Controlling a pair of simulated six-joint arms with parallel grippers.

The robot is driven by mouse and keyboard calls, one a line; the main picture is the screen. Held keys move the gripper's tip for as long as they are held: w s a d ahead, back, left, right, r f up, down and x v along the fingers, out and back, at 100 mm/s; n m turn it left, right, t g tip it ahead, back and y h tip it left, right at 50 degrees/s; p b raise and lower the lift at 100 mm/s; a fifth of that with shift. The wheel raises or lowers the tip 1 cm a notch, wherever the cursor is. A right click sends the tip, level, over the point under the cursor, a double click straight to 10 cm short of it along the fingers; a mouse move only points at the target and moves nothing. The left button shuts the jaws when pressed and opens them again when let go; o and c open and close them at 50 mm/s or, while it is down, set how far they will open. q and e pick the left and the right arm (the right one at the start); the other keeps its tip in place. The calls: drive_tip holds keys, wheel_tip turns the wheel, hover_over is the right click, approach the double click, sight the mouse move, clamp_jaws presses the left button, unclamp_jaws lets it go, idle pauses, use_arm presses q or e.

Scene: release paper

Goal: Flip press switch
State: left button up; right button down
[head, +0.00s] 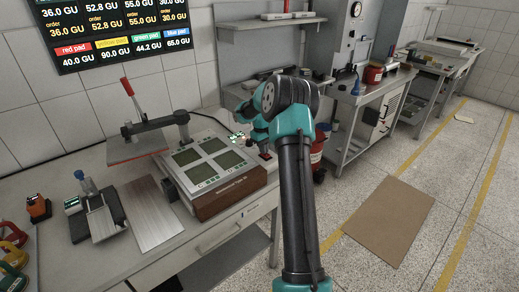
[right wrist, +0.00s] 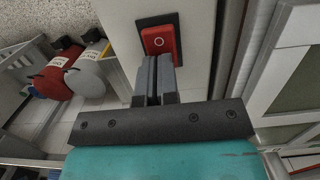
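The red press switch (right wrist: 160,38) has a white circle mark and sits in a black frame on a pale panel in the right wrist view. It also shows in the head view as a small red spot (head: 265,155) at the right end of the bench device. My right gripper (right wrist: 158,62) has its fingers together, with nothing between them. The fingertips are at the lower edge of the switch in that view; whether they touch it I cannot tell. In the head view the fingers are mostly hidden by my right arm. My left gripper is not in view.
A device with green displays (head: 233,192) stands on the bench, with a red-handled press (head: 137,145) to its left. A blue-knobbed tool (head: 99,215) and a flat metal plate (head: 152,212) lie farther left. A brown board (head: 390,220) lies on the floor.

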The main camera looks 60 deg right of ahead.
drive_tip(key=shift+a+f, duration=0.2)
drive_tip(key=shift+f, duration=0.5)
drive_tip(key=shift+s+a+r, duration=0.1)
drive_tip(key=shift+s, duration=0.05)
drive_tip(key=shift+s+a+r, duration=0.1)
drive_tip(key=shift+s+a, duration=0.05)
drive_tip(key=shift+s, duration=0.3)
drive_tip(key=shift+r, duration=0.1)
drive_tip(key=shift+s+r, duration=0.1)
drive_tip(key=shift+r, duration=0.1)
wheel_tip(320, 180, up, 14)
drive_tip(key=w, duration=0.2)
drive_tip(key=shift+w+d+r, duration=0.2)
drive_tip(key=shift+d+r, duration=0.05)
drive_tip(key=shift+d, duration=0.15)
drive_tip(key=shift+f, duration=0.1)
